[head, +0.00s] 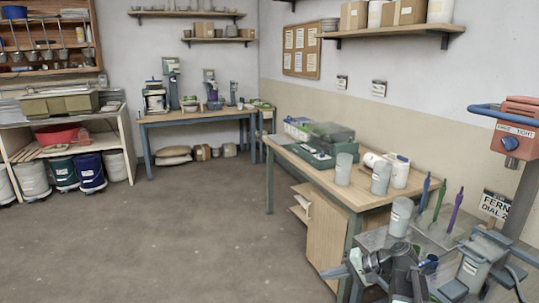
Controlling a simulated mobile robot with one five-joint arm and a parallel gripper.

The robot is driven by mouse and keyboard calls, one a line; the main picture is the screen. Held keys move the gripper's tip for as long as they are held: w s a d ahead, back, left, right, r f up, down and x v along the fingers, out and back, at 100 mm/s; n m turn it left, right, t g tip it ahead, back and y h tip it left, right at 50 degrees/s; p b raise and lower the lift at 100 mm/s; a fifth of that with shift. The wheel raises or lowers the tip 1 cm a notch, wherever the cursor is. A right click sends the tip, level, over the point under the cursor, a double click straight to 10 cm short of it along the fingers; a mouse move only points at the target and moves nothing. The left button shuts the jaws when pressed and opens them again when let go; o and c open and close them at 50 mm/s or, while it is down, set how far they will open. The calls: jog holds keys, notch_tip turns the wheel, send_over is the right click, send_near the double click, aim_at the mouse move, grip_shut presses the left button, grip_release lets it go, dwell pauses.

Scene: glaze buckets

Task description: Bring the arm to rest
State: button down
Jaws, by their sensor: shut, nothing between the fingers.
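My arm's dark grey links show at the lower right edge of the head view, in front of the workbench. My gripper (376,261) is low there, close to the bench's near end, and is shut with nothing in it. Its fingertips are small and partly lost among the grey parts around them. I cannot tell whether it touches anything.
A wooden workbench (330,182) at right holds grey cups, white tubs and a green-grey machine (317,145). Upright blue, green and purple tools stand near my arm. A red box (515,130) with a blue handle stands far right. Open floor (200,235) lies left.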

jog(key=s+a+f+n+g+h, duration=0.5)
jog(key=s+a+f+h, duration=0.3)
jog(key=a, duration=0.5)
jog(key=s+d+f+h, duration=0.2)
jog(key=d+f, duration=0.1)
jog(key=d, duration=0.3)
notch_tip(320, 180, up, 16)
jog(key=d+p, duration=0.1)
jog(key=p, duration=1.4)
jog(key=shift+d, duration=0.35)
jog(key=shift+f, duration=0.1)
jog(key=shift+d, duration=0.1)
